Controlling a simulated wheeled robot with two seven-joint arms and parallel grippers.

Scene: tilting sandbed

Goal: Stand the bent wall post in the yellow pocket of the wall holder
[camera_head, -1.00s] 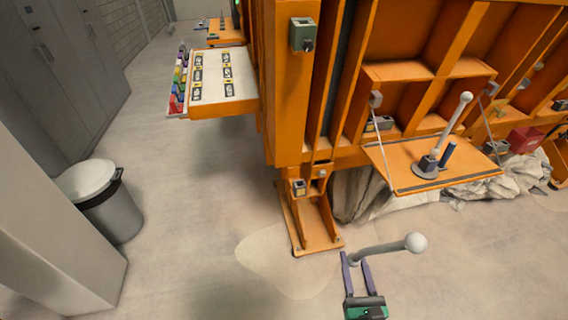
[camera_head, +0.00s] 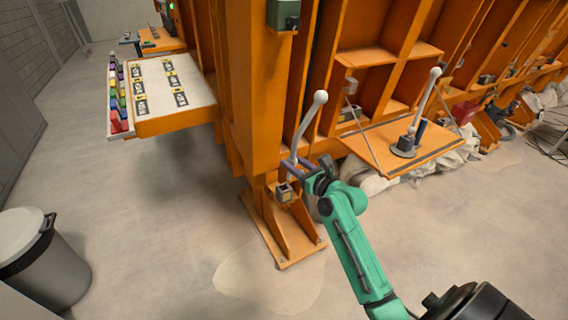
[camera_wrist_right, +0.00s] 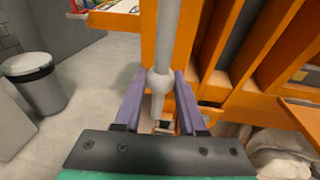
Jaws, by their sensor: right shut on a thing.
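The bent wall post (camera_head: 305,125), grey with a white ball at its top, is held in my right gripper (camera_head: 302,167). It stands nearly upright, leaning right towards its top. In the right wrist view the post (camera_wrist_right: 177,30) runs up between the purple fingers, which are shut on it near a rounded joint; a short lower end points down. The wall holder (camera_head: 286,193), a small dark box with a yellowish part, sits low on the orange frame, just below the gripper. The holder (camera_wrist_right: 163,126) is partly hidden behind the post in the wrist view. My left gripper is out of view.
A hinged orange shelf (camera_head: 445,146) at the right carries another ball-topped post (camera_head: 425,98) in a dark base and a blue peg. A white-topped table (camera_head: 188,107) juts out at the left. The orange foot (camera_head: 270,236) stands on open floor. A bin (camera_head: 62,285) is at lower left.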

